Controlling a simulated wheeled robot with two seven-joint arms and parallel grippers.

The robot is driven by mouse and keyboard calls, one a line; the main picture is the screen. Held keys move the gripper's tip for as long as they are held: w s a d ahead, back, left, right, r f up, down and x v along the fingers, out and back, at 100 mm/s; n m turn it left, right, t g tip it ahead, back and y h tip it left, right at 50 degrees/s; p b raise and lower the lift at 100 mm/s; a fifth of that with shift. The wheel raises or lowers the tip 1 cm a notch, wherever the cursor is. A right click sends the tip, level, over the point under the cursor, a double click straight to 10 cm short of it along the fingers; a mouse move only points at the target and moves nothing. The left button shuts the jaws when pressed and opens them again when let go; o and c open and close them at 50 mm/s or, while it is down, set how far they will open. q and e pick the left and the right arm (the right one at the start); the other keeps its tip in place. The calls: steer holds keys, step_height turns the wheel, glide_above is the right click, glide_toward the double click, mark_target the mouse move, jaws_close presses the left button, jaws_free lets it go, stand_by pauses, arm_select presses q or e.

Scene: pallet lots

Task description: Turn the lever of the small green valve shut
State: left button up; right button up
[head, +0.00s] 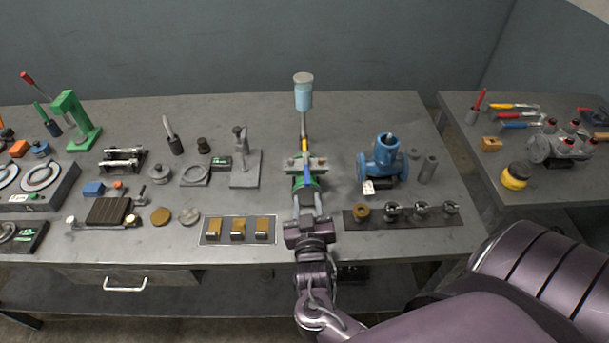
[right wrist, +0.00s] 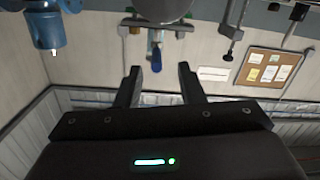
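The small green valve (head: 308,184) sits on the bench in front of a grey block, in the middle of the head view. A blue lever (head: 307,168) shows at it, in line with the grey pipe behind. The lever's blue end also shows in the right wrist view (right wrist: 157,68). My right gripper (head: 309,204) is at the near side of the valve, fingers pointing to it. In the right wrist view its two fingers (right wrist: 159,72) are apart, with the blue end seen between them; contact cannot be told. The gripper partly hides the valve's near side. My left gripper is not in view.
A light-blue cylinder (head: 303,96) stands behind the valve. A blue pump-like body (head: 383,160) stands to the right, with a dark strip of fittings (head: 430,217) before it. A tray of brass blocks (head: 206,239) and a grey stand (head: 243,165) are left.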

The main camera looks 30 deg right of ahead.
mark_target(307, 168)
steer(key=shift+w+d+r+h, duration=0.25)
steer(key=shift+d+r+h, duration=0.05)
steer(key=shift+r+h, duration=0.2)
steer(key=p+x, duration=0.2)
steer(key=x, duration=0.5)
steer(key=shift+f, duration=0.1)
steer(key=shift+c, duration=0.2)
jaws_close()
